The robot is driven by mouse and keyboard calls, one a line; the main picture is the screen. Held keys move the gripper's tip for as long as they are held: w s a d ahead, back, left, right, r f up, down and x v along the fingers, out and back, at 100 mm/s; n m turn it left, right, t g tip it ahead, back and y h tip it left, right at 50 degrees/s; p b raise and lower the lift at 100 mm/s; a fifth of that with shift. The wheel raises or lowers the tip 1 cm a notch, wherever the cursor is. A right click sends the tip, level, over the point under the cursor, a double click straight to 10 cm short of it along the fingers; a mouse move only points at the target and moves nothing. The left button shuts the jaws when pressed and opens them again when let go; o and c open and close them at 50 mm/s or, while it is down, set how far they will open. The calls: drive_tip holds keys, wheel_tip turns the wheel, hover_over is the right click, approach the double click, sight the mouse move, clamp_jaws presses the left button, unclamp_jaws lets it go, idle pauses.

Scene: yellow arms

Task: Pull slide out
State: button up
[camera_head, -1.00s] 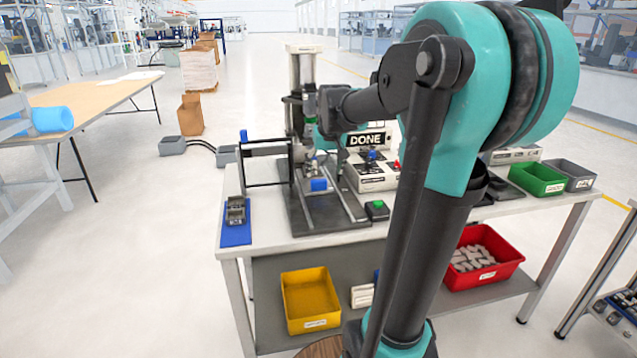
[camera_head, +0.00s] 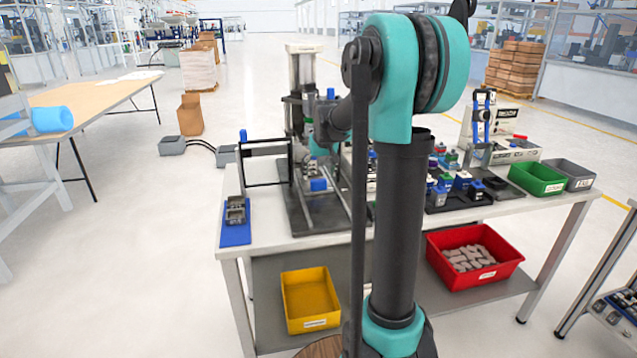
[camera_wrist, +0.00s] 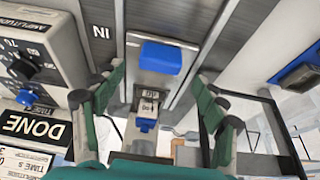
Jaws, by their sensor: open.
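The slide (camera_wrist: 140,82) is a grey plate with a blue handle block (camera_wrist: 161,57), at the top centre of the wrist view. In the head view the blue handle (camera_head: 319,184) is at the front of the slide, between the rails of the fixture. A small grey and blue part (camera_wrist: 147,108) sits on the slide behind the handle. My gripper (camera_wrist: 157,76) is open, its green-padded fingers on either side of the slide, apart from the handle. Nothing is held. In the head view the gripper is small and partly hidden by my arm.
A control box marked DONE (camera_wrist: 35,128) stands close at left in the wrist view. A dark frame bar (camera_head: 264,148) reaches left from the fixture. A blue mat (camera_head: 236,235) with a grey part lies at the bench's left. Several parts and a green bin (camera_head: 537,179) are right.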

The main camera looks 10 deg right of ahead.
sight(319, 180)
drive_tip(key=shift+x, duration=2.7)
drive_tip(key=shift+c, duration=0.4)
clamp_jaws()
drive_tip(key=s, duration=1.9)
drive_tip(key=shift+s, duration=0.25)
drive_tip(key=shift+o, duration=0.4)
unclamp_jaws()
drive_tip(key=shift+r, duration=0.15)
drive_tip(key=v, duration=1.1)
drive_tip(key=shift+s+r, duration=0.25)
drive_tip(key=shift+r, duration=0.1)
